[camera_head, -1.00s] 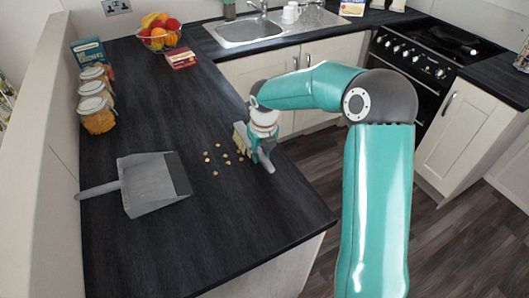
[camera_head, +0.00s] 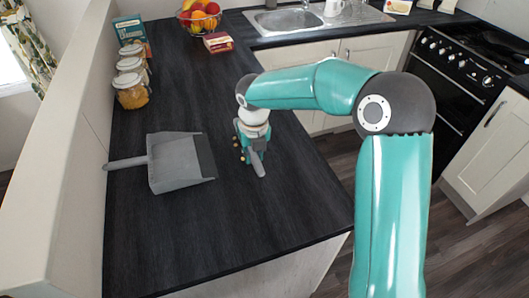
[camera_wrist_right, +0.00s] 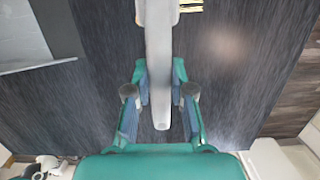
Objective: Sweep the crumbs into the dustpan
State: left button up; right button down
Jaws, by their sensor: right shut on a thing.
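The grey dustpan (camera_head: 172,165) lies on the dark worktop, its handle to the left and its open edge to the right. It partly shows at the upper left of the right wrist view (camera_wrist_right: 35,30). My right gripper (camera_head: 256,144) is shut on the grey handle of a hand brush (camera_head: 259,166). The handle (camera_wrist_right: 160,60) runs between the fingers in the right wrist view, with yellow bristles at its top edge. A few small tan crumbs (camera_head: 241,153) show just left of the brush, beside the dustpan's open edge. The gripper and brush hide the area behind them. My left gripper is not in view.
Several filled jars (camera_head: 130,91) stand along the left wall. A fruit bowl (camera_head: 198,17) and a red box (camera_head: 218,42) sit at the back, near the sink (camera_head: 288,22). The worktop's front part is clear. Its right edge drops to the floor.

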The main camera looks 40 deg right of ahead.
jog(key=w+a, duration=0.1)
jog(key=a, duration=0.3)
jog(key=w+a, duration=0.1)
jog(key=a, duration=0.4)
jog(key=w+a+r, duration=0.1)
jog(key=w+a, duration=0.1)
jog(key=a, duration=0.2)
jog(key=shift+a, duration=0.3)
jog(key=shift+w+a+r+p, duration=0.2)
jog(key=shift+a+r+p, duration=0.2)
jog(key=shift+a+p, duration=0.2)
jog(key=shift+w+a+r+p, duration=0.15)
jog(key=shift+a+r+p, duration=0.2)
jog(key=shift+a+p, duration=0.2)
jog(key=shift+d+r+p, duration=0.15)
jog(key=shift+r+p, duration=2.15)
jog(key=shift+r, duration=0.2)
